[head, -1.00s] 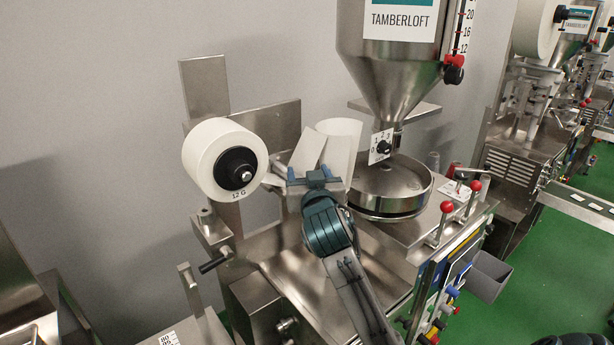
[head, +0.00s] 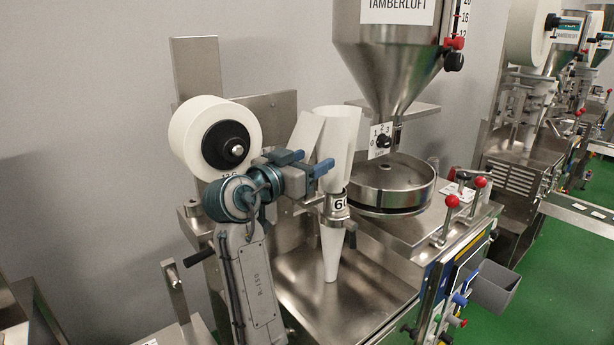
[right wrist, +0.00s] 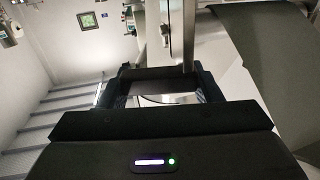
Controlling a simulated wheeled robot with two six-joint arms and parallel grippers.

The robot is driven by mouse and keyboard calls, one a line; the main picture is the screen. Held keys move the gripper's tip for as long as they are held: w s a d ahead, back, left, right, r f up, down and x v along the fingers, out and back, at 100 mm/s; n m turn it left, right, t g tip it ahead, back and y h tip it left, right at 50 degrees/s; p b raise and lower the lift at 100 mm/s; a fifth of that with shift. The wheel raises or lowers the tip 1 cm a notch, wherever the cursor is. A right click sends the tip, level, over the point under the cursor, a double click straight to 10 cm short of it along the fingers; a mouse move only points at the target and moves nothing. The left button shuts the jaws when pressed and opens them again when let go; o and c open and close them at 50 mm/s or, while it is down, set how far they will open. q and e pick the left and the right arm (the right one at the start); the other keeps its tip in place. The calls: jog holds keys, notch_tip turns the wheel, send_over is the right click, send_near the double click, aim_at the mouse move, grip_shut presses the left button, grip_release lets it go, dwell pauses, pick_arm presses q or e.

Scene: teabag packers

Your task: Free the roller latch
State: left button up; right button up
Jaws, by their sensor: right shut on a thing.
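My right gripper (head: 307,163) reaches in from the left of the forming tube, just below the white film roll's right side. Its blue jaws are shut on a metal part, mostly hidden by the jaws; I cannot tell for sure that it is the roller latch. In the right wrist view a metal piece (right wrist: 170,98) shows between the dark jaws, with an upright metal bar (right wrist: 165,35) beyond. My left gripper is out of view.
The film roll (head: 188,140) is mounted behind my right arm. A round metal drum (head: 400,183) stands right of the tube, under the hopper (head: 395,65). Red-knobbed levers (head: 452,201) stand farther right. The metal tray (head: 365,278) below is clear.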

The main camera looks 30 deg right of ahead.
jog(key=shift+s+f+m+g+b, duration=0.1)
jog(key=shift+f+m+g+b, duration=0.1)
jog(key=shift+m+g+b, duration=0.4)
jog(key=shift+g, duration=0.3)
jog(key=o, duration=1)
jog(key=shift+d, duration=0.3)
